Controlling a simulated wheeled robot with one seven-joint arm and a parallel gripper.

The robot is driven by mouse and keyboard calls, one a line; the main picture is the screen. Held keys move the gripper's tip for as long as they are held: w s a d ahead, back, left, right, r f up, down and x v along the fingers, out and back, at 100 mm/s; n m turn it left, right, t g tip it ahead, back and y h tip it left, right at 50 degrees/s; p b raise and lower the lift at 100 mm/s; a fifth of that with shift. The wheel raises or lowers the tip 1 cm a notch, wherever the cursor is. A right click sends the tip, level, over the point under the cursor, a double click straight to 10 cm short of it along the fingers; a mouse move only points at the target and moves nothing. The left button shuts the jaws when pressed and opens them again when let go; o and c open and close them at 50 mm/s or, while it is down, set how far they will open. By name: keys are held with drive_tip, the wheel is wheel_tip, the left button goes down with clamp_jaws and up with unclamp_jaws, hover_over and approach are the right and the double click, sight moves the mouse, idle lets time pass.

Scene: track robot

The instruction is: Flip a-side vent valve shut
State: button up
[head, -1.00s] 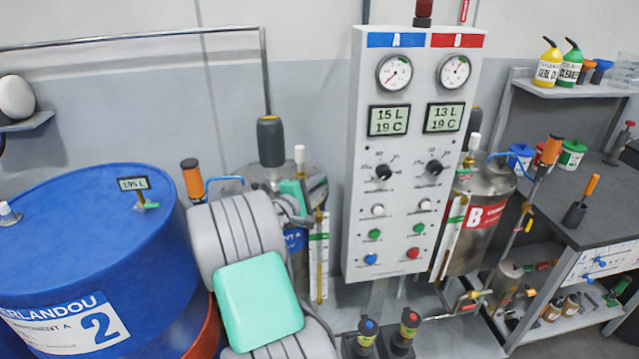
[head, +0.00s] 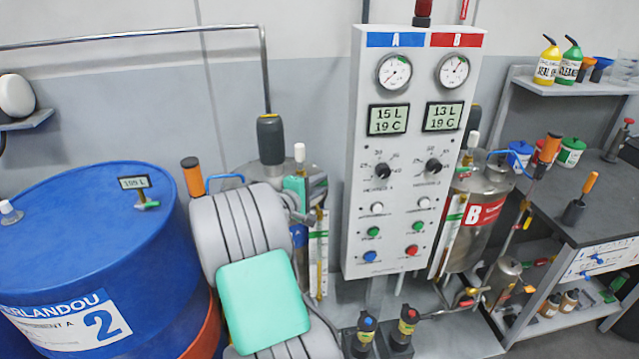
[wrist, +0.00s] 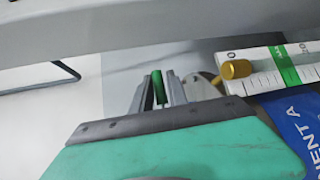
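The A-side tank stands behind my arm in the head view, left of the panel, and its blue label (wrist: 296,118) shows in the wrist view. My gripper (head: 312,212) is beside this tank's upper right, partly hidden by my own arm. In the wrist view, my gripper (wrist: 158,85) has its two fingers close together, with a narrow green handle (wrist: 158,88) between them. The handle may be the vent valve's lever. Whether the fingers press on it is unclear. The valve body is mostly hidden.
The control panel (head: 405,255) stands close to the right of my gripper. A white level scale (wrist: 285,68) with a brass knob (wrist: 236,69) is near the fingers. A blue drum (head: 90,230) stands left, and tank B (head: 487,190) is beyond the panel.

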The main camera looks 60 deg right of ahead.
drive_tip(key=shift+o, duration=1.4)
drive_tip(key=a+r+b, duration=0.1)
drive_tip(key=a, duration=0.6)
drive_tip(key=shift+a+b, duration=0.35)
drive_tip(key=shift+a, duration=0.05)
drive_tip(key=shift+w+r, duration=0.1)
